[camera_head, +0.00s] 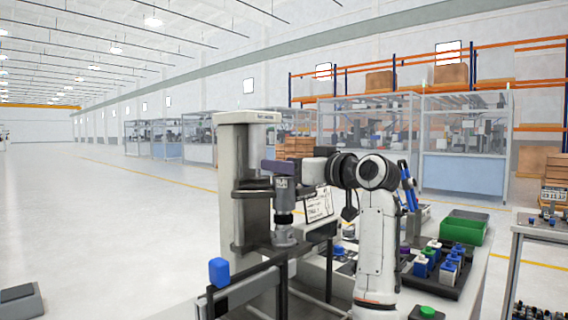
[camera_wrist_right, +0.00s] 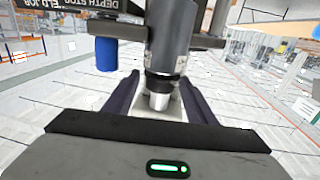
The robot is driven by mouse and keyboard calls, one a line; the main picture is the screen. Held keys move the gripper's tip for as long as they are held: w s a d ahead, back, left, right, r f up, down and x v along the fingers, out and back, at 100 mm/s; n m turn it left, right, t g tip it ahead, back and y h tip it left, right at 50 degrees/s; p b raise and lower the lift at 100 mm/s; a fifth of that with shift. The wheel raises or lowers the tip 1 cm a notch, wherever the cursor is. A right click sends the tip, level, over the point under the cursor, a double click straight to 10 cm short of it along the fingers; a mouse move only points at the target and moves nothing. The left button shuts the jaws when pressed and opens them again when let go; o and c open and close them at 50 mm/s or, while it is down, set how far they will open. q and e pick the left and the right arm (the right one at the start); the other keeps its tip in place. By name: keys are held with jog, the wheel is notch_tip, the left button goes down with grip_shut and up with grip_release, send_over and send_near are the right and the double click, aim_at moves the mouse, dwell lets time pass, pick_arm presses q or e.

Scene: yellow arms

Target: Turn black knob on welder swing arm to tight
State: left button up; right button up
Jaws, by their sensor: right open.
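The welder's tall grey and white column (camera_head: 232,190) stands at the middle of the head view. A dark grey cylinder with a black ring (camera_head: 284,192) hangs in front of it, and also shows in the right wrist view (camera_wrist_right: 172,28). My right gripper (camera_wrist_right: 159,85) is open, with dark purple fingers apart on either side of the cylinder's metal lower end in that view; contact is unclear. My right gripper in the head view (camera_head: 279,168) is small and partly merged with the cylinder. I cannot clearly make out a black knob. My left gripper is not in view.
A green bin (camera_head: 464,230) and a black tray of blue and white parts (camera_head: 468,278) lie on the table at right. A small sign (camera_head: 318,206) stands behind.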

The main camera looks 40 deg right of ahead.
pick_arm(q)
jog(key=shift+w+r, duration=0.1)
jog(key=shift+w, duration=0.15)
pick_arm(e)
jog(key=shift+w, duration=0.1)
jog(key=c, duration=1)
jog(key=m+h+p, duration=0.1)
jog(key=h, duration=0.1)
jog(key=m+h+p, duration=0.2)
jog(key=h, duration=0.1)
jog(key=shift+a+r+g, duration=0.1)
jog(key=shift+r+g, duration=0.05)
jog(key=shift+g, duration=0.25)
jog(key=shift+c, duration=0.2)
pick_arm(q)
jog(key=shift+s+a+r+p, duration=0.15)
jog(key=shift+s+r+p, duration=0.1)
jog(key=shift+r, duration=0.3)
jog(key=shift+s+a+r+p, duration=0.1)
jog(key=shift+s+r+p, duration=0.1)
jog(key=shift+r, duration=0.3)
pick_arm(e)
jog(key=shift+m+g+h, duration=0.4)
jog(key=shift+m+h, duration=0.5)
jog(key=shift+h, duration=0.2)
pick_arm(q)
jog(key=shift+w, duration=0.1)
pick_arm(e)
jog(key=shift+f, duration=0.2)
